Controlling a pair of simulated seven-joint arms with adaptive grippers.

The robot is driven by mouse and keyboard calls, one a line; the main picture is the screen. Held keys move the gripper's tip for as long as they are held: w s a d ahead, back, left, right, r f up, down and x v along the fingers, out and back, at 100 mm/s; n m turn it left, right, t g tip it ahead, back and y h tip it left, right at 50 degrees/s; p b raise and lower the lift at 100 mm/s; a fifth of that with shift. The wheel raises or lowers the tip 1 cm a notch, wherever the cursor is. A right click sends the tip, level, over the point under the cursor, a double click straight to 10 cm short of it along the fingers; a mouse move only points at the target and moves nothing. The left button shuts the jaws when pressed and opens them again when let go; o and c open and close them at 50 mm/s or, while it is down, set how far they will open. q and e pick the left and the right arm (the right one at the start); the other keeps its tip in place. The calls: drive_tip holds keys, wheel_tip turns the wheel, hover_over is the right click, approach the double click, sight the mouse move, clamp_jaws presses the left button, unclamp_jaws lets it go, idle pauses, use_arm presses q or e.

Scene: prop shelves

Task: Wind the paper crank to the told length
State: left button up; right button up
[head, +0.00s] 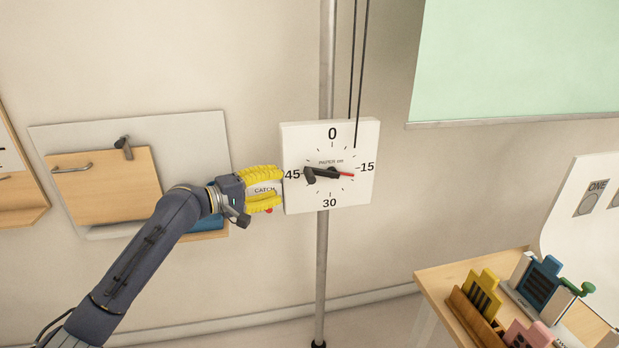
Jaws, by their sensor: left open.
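The white dial box (357,197) is fixed to a vertical pole and marked 0, 15, 30, 45 and "PAPER cm". A dark crank handle (320,174) sits at its centre, its knob end to the left. A red pointer (346,174) points right, just below the 15 mark. A catch label (264,190) with a red part below it shows at the box's left side, partly hidden by my fingers. My left gripper (277,188), with yellow fingers, is open at the box's left edge, around the catch; I cannot tell if it touches. My right gripper is out of view.
A light green panel (520,60) hangs at upper right. Dark cords (357,60) run up from the box beside the pole (326,60). A wooden table (440,285) at lower right holds coloured blocks. A wooden door panel (105,195) with a handle is on the left wall.

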sight(309, 177)
use_arm(q)
drive_tip(key=x, duration=1.1)
drive_tip(key=shift+c, duration=0.2)
clamp_jaws()
idle(0.4)
